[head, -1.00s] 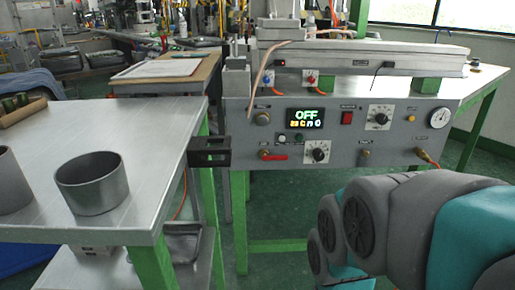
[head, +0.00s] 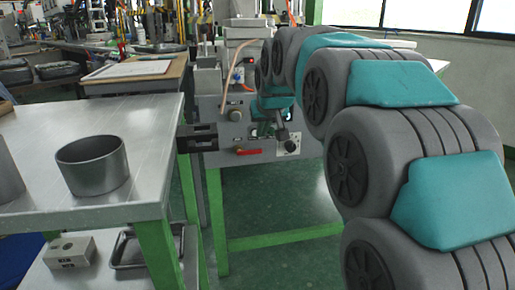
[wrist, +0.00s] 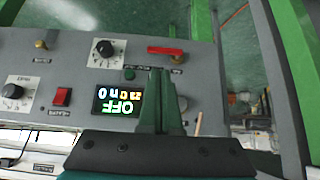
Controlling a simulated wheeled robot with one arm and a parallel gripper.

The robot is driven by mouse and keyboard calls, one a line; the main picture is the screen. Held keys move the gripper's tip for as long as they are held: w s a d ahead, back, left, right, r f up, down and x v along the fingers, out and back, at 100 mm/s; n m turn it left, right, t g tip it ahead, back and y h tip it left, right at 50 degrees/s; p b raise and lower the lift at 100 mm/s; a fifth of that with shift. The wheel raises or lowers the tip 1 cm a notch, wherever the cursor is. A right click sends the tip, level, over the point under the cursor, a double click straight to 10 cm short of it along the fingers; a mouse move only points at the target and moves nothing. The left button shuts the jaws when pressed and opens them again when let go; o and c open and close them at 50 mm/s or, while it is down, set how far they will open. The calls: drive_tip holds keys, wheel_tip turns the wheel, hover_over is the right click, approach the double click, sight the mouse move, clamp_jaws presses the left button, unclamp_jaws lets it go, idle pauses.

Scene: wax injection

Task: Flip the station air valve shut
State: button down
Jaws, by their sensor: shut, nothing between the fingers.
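The air valve has a red lever handle (head: 249,152), low at the left of the grey station panel (head: 212,133) in the head view. The lever lies about level, with its pivot at its left end. In the wrist view, where the panel appears upside down, the red lever (wrist: 164,50) is near the top and lies nearly level.
The display (wrist: 118,100) reads OFF. A dial knob (wrist: 105,48) and a red switch (wrist: 62,96) are on the panel. A metal table (head: 110,200) with a grey cylinder (head: 93,166) stands at left. A black bracket (head: 197,138) sits between table and panel.

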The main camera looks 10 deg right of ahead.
drive_tip(key=w+r, duration=0.1)
drive_tip(key=w+r+t, duration=0.1)
drive_tip(key=w, duration=0.1)
drive_tip(key=shift+d+r, duration=0.1)
drive_tip(key=shift+r, duration=0.1)
hover_over(249, 151)
drive_tip(key=s+d, duration=0.1)
drive_tip(key=d, duration=0.1)
wheel_tip(249, 151, down, 8)
drive_tip(key=r, duration=0.1)
drive_tip(key=shift+s+a+f, duration=0.1)
drive_tip(key=shift+f, duration=0.95)
drive_tip(key=shift+s+f, duration=0.1)
drive_tip(key=shift+f, duration=0.9)
drive_tip(key=shift+w+f, duration=0.1)
drive_tip(key=shift+f, duration=0.05)
